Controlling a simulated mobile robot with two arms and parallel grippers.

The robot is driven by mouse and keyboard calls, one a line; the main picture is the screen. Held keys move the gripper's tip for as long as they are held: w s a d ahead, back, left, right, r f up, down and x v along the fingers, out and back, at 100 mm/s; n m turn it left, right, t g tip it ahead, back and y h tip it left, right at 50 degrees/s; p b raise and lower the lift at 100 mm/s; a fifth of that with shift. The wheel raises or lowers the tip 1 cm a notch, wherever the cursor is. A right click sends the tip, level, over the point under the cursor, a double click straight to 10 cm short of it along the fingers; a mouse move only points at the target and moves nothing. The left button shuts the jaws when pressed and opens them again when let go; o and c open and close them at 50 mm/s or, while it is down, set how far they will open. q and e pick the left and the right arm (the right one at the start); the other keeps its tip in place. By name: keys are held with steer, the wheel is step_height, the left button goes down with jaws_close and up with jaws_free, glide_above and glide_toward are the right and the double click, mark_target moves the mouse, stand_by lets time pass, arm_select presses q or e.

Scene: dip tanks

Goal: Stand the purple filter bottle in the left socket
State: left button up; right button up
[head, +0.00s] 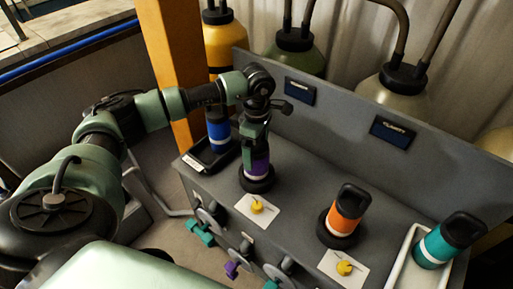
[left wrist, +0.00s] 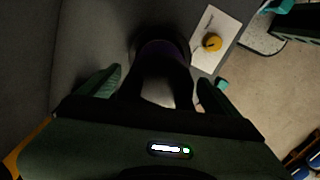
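The purple filter bottle (head: 259,167) stands upright in the left socket (head: 257,184), a round black ring on the grey bench. Its purple side also shows in the left wrist view (left wrist: 163,47), with its dark top below. My left gripper (head: 256,140) is at the bottle's top, pointing down. In the left wrist view its green fingers (left wrist: 158,80) are spread on either side of the dark top, with what looks like a gap at each side. The gripper hides the bottle's upper part in the head view. My right gripper is out of view.
An orange bottle (head: 345,213) stands in another round socket to the right. A teal bottle (head: 440,243) leans in a white tray (head: 398,265). A blue bottle (head: 218,130) stands in a black tray (head: 196,164). Yellow knobs on white plates sit at the front. A panel rises behind.

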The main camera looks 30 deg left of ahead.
arm_select(q)
steer(key=shift+r, duration=0.1)
steer(key=shift+r, duration=0.2)
steer(key=shift+w+r, duration=0.1)
steer(key=shift+r, duration=0.2)
step_height(320, 180, up, 11)
steer(key=b, duration=0.3)
steer(key=shift+r, duration=0.1)
stand_by(1.3)
